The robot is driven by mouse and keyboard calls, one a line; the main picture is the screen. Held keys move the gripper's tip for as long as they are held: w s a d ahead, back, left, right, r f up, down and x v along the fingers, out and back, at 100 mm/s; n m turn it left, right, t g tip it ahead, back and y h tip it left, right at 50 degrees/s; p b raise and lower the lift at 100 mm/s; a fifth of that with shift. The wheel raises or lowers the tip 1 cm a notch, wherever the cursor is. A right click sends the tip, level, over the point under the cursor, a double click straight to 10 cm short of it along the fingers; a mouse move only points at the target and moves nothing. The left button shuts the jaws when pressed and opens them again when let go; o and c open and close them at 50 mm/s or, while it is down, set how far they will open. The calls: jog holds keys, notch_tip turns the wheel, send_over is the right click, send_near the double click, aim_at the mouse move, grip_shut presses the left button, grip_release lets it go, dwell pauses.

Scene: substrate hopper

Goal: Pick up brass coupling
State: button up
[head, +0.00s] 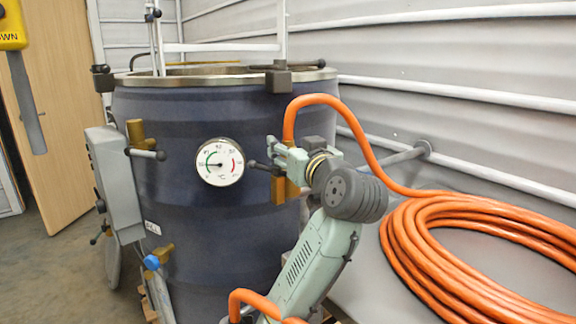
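I cannot tell which brass part is the coupling; no loose one stands out. A brass fitting (283,192) is on the front right of the dark blue hopper (200,105), just below my gripper, and partly hidden. Another brass fitting (136,132) with a black-handled lever is on the hopper's left side. A third brass piece (163,252) is lower left, by a blue knob. My gripper (277,152) points left at the hopper's right front, close to the first fitting. Whether it touches that fitting, and its finger gap, are unclear.
A round gauge (220,162) is on the hopper front, left of my gripper. An orange hose (400,190) arches behind the gripper to a large coil at right. A grey box (115,180) hangs at left. A pipe (395,157) meets the corrugated wall. Floor is clear at far left.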

jog(key=shift+w, duration=0.2)
jog(key=shift+c, duration=0.4)
grip_shut()
